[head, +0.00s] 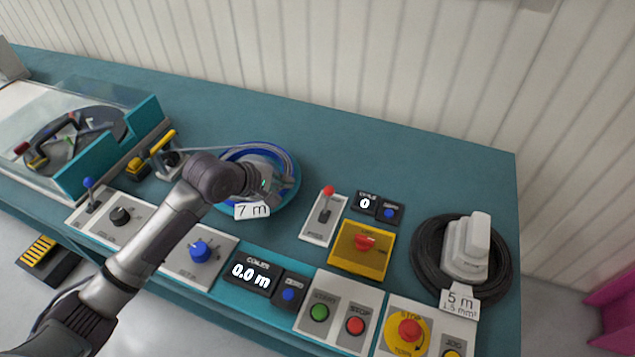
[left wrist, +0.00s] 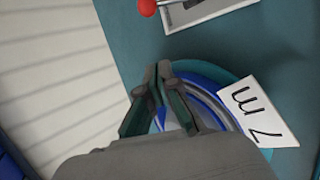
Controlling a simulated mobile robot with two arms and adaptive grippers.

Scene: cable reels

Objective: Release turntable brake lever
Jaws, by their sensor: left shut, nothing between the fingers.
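A lever with a red ball knob (head: 328,191) stands on a light plate (head: 316,233) right of the blue reel. The red knob also shows at the top of the left wrist view (left wrist: 147,7). A second lever with a blue knob (head: 88,183) stands at the far left of the panel. I cannot tell from lettering which one is the brake lever. My left gripper (head: 285,187) is over the blue reel (head: 294,166), left of the red-knobbed lever and apart from it. Its fingers (left wrist: 158,75) are shut and empty. My right gripper is not in view.
A clear-covered round unit (head: 60,135) is at the left. A yellow box with a red switch (head: 360,262), a black cable coil (head: 425,262) and several buttons line the front right. A "7 m" tag (head: 252,211) lies by the reel. The back of the teal bench (head: 400,160) is clear.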

